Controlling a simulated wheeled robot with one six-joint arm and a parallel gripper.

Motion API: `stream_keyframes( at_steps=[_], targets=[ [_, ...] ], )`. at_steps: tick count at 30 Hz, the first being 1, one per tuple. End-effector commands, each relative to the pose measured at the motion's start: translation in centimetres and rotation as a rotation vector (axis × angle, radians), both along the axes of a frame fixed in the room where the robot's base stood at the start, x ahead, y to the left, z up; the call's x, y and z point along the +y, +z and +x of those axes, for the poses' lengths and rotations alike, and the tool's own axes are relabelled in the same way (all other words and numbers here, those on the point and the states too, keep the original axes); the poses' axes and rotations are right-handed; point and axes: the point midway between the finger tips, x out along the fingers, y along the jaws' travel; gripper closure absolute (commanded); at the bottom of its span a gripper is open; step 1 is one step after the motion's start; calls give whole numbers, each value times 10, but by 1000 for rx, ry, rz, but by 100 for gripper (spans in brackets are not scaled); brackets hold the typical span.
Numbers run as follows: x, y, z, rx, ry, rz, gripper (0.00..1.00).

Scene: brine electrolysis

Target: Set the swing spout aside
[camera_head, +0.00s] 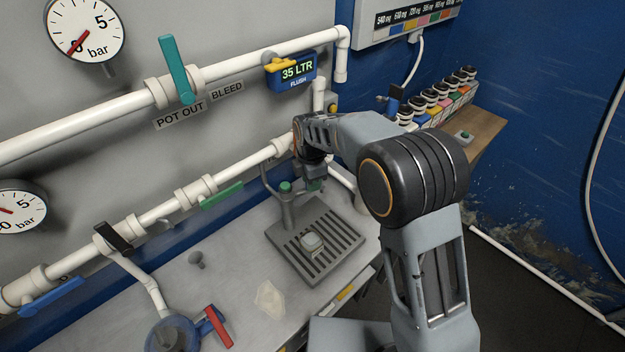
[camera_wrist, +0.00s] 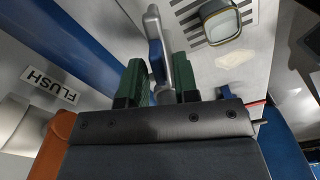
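The swing spout (camera_head: 288,207) is a grey metal post with a green top, standing at the back left of a slotted drain tray (camera_head: 340,227). My gripper (camera_head: 315,186) is low over the back of the tray, just right of the spout's top, and my arm hides part of that area. In the wrist view, my gripper (camera_wrist: 158,82) has its two dark green fingers apart. A grey metal tube with a blue part, seemingly the spout (camera_wrist: 154,28), shows between and beyond them. I cannot tell whether either finger touches it.
A small square glass cup (camera_head: 311,242) sits on the tray and shows in the wrist view (camera_wrist: 220,22). White pipes with coloured valve handles run along the wall behind. Several bottles (camera_head: 440,97) stand at the back right.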

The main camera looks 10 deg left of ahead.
Motion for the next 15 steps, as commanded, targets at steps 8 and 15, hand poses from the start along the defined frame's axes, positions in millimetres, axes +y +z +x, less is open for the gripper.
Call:
stream_keyframes(
  at_steps=[8, 15],
  targets=[
    [-2, 0, 1, -1, -3, 0, 62],
    [-1, 16, 2, -5, -3, 1, 62]
  ],
)
